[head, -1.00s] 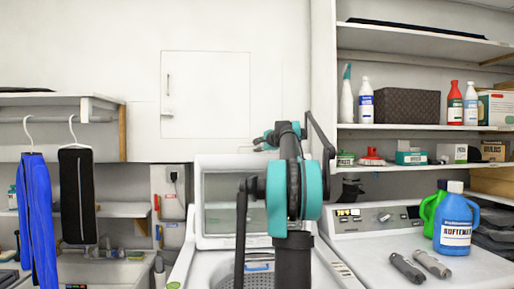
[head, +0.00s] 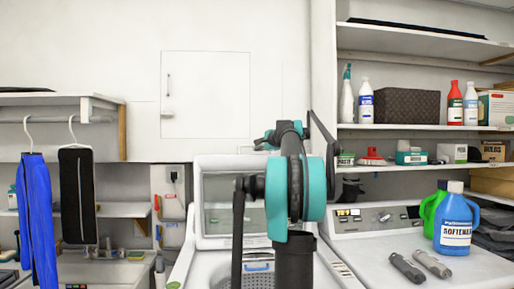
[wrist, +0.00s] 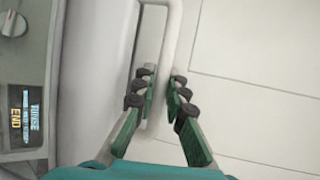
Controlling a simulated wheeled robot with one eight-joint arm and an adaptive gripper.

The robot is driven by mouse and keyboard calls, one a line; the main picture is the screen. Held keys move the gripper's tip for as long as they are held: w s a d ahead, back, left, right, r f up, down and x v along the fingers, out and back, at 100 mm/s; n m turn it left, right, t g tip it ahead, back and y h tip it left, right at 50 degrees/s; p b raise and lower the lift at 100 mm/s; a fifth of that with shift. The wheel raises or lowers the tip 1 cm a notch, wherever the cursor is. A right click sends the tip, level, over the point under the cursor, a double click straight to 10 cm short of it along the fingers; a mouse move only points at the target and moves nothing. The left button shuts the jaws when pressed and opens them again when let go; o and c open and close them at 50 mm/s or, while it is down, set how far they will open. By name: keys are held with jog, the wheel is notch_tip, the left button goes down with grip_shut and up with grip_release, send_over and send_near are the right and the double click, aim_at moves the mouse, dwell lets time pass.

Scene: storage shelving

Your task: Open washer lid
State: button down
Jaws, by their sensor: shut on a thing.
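The washer (head: 180,272) stands at the centre in the head view, partly behind my arm. Its white lid (head: 216,188) stands raised, nearly upright, with a window in it, and the drum opening shows below. In the wrist view, my gripper (wrist: 161,78) has its two green fingers on either side of a narrow white rim (wrist: 172,30), which looks like the lid's edge. It is shut on this rim. In the head view my arm hides the lid's right part, and the gripper's fingers cannot be made out.
A second machine (head: 345,228) with a softener jug (head: 456,232) and two grey objects stands at the right. Shelves with bottles and a dark basket (head: 406,106) are above it. Blue trousers (head: 38,220) hang at the left. A control panel (wrist: 25,70) shows in the wrist view.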

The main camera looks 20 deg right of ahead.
jog(key=s+a, duration=0.1)
jog(key=s, duration=0.5)
jog(key=shift+a+f, duration=0.35)
jog(key=c, duration=1.8)
grip_release()
jog(key=shift+c, duration=0.2)
jog(key=shift+s, duration=0.1)
jog(key=v, duration=1.2)
